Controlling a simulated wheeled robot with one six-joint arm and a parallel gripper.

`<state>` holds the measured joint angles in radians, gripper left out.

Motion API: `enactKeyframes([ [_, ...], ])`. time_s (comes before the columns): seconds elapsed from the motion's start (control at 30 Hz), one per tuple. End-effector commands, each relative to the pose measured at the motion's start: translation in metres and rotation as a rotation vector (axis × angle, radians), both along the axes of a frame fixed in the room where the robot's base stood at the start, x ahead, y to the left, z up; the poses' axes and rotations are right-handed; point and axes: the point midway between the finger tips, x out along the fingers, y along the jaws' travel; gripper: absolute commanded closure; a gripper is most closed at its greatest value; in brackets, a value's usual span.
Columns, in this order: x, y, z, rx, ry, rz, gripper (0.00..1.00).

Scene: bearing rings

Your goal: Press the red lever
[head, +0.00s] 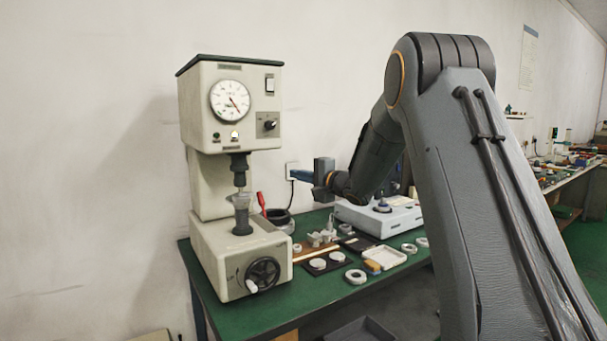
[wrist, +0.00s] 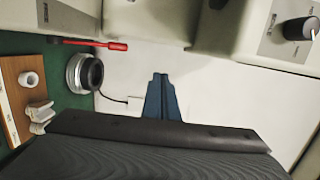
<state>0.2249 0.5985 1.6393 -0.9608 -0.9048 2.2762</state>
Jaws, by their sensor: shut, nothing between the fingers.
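The red lever (head: 262,203) stands beside the right side of the pale press machine (head: 230,105), low down near its base. In the wrist view, the red lever (wrist: 105,45) lies across the upper left, a red bar with a darker left end. My gripper (head: 295,174) has blue fingers pointing left toward the machine, above and to the right of the lever and apart from it. In the wrist view, my gripper (wrist: 160,78) is shut and empty, with the lever off to its left.
A dark round part (head: 279,217) sits close by the lever. A wall socket (head: 291,170) with a cable is behind my gripper. Rings, trays and a pale box (head: 400,217) cover the green table (head: 318,290). Air around my gripper looks clear.

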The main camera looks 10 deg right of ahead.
Motion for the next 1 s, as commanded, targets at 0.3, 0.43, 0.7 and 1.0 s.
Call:
enactKeyframes([
  [0.3,-0.023,-0.013,0.015,0.001,0.000,0.000,1.00],
  [0.43,-0.024,-0.013,0.016,0.000,0.000,0.001,1.00],
  [0.7,-0.024,-0.013,0.016,0.000,0.000,0.001,1.00],
  [1.0,-0.024,-0.013,0.016,0.000,0.000,0.001,1.00],
])
